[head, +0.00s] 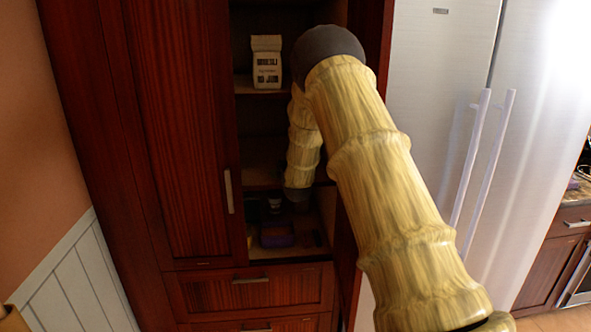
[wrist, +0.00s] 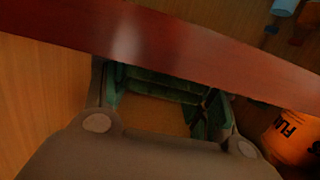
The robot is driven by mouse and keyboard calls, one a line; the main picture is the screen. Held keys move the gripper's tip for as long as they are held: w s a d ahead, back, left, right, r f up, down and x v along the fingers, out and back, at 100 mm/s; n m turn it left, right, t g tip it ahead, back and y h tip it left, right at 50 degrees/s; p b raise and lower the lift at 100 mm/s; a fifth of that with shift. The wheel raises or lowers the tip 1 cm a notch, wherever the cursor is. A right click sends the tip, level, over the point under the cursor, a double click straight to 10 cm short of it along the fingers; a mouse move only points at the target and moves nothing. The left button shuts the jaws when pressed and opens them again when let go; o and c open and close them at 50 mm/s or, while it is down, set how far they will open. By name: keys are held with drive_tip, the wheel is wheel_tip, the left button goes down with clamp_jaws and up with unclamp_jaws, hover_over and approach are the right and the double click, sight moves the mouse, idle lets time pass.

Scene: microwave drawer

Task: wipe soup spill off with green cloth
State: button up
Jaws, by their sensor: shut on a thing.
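My gripper (wrist: 160,100) shows in the wrist view with its fingers apart and a dark green, ribbed thing, seemingly the green cloth (wrist: 165,82), held across between them. Its far side is cut off by a dark red board edge. In the head view my arm reaches into the open cabinet, and the gripper is lost in the dark low compartment. I cannot make out the soup spill in either view.
In the head view a white printed bag (head: 266,62) stands on the upper shelf. A purple item (head: 277,235) sits in the low compartment. The wrist view shows a dark red board (wrist: 130,40) close across the gripper and an orange container (wrist: 292,138) at right.

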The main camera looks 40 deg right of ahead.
sight(269, 176)
drive_tip(key=shift+w+a+r+b, duration=0.15)
drive_tip(key=shift+w+a, duration=0.6)
drive_tip(key=shift+a, duration=0.4)
drive_tip(key=shift+w+a+f+b, duration=0.1)
drive_tip(key=shift+w+a+b, duration=0.1)
drive_tip(key=shift+w+a, duration=0.75)
drive_tip(key=shift+w+a+r+b, duration=0.15)
drive_tip(key=shift+w+a, duration=0.35)
drive_tip(key=shift+a, duration=0.85)
drive_tip(key=shift+f, duration=0.2)
drive_tip(key=shift+d, duration=0.1)
drive_tip(key=shift+s+d+f+b, duration=0.1)
drive_tip(key=shift+s+d+b, duration=0.15)
drive_tip(key=shift+s+d, duration=0.35)
drive_tip(key=shift+s+d+f+b, duration=0.1)
drive_tip(key=shift+s+d+b, duration=0.2)
drive_tip(key=shift+d, duration=0.5)
drive_tip(key=shift+s+d, duration=0.1)
drive_tip(key=shift+s+d+r, duration=0.1)
drive_tip(key=shift+s+d, duration=0.45)
drive_tip(key=shift+d, duration=0.4)
drive_tip(key=shift+s+d+r, duration=0.1)
drive_tip(key=shift+s+d, duration=0.5)
drive_tip(key=shift+d, duration=0.4)
drive_tip(key=shift+s+d+r, duration=0.1)
drive_tip(key=shift+s+d, duration=0.45)
drive_tip(key=shift+d, duration=0.4)
